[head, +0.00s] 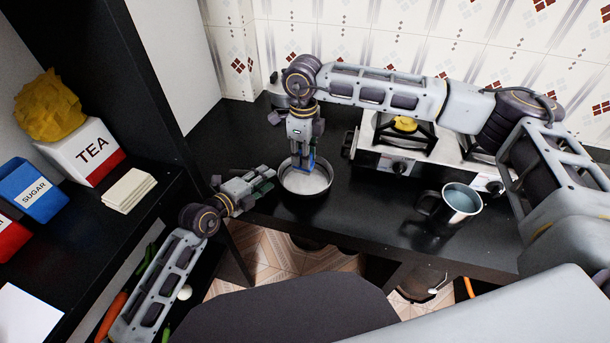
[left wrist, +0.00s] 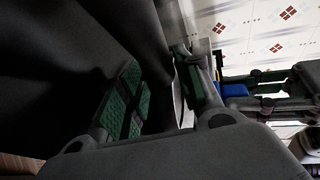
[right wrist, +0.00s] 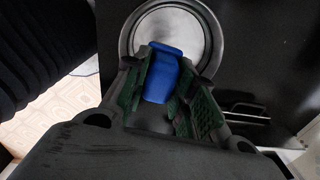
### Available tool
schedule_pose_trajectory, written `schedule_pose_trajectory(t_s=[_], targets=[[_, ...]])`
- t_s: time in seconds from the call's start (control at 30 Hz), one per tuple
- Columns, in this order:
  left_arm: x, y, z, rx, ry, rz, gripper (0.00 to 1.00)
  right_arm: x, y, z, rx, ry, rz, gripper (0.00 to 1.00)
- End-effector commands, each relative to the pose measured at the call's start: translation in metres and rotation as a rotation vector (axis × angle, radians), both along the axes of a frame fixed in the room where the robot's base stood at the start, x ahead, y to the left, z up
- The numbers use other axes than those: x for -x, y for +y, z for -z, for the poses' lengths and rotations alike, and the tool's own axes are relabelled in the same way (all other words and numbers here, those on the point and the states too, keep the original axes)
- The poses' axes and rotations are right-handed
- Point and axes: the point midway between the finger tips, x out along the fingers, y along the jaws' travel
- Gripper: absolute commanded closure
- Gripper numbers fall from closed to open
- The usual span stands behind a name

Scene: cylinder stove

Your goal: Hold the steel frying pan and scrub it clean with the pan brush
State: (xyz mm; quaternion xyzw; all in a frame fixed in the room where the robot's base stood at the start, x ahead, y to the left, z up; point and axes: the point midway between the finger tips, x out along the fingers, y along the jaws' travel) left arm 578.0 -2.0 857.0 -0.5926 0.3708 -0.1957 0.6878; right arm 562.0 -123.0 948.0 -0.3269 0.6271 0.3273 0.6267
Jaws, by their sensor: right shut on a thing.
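The steel frying pan (head: 318,190) sits on the black counter near its front edge; its round interior also shows in the right wrist view (right wrist: 203,30). My right gripper (head: 302,152) is shut on the blue pan brush (right wrist: 162,75) and points down over the pan. The brush's lower end is at the pan's inside; exact contact is hard to tell. My left gripper (head: 264,180) is beside the pan's left rim. In the left wrist view its green-padded fingers (left wrist: 160,95) stand apart, with a dark area between them. The pan's handle is not clearly visible.
A metal mug (head: 452,205) stands on the counter to the right. A stove (head: 385,160) is behind. A shelf at left holds a TEA canister (head: 85,150), a SUGAR box (head: 35,190) and a white stack (head: 129,190). The counter between pan and mug is clear.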

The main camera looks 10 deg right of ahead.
Motion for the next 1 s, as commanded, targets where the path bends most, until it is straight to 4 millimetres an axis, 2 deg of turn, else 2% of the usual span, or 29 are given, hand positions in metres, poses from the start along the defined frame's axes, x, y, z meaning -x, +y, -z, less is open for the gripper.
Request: schedule_pose_trajectory(t_s=[0.07,0.57,1.0], targets=[[0.000,0.000,-0.001,0.001,-0.001,0.000,0.52,0.000,0.000,0.000,0.000,0.000,0.000,0.96],[0.002,0.002,-0.002,0.002,-0.002,0.000,0.52,0.000,0.000,0.000,0.000,0.000,0.000,0.96],[0.025,0.028,-0.011,0.002,-0.001,0.000,0.52,0.000,0.000,0.000,0.000,0.000,0.000,0.96]])
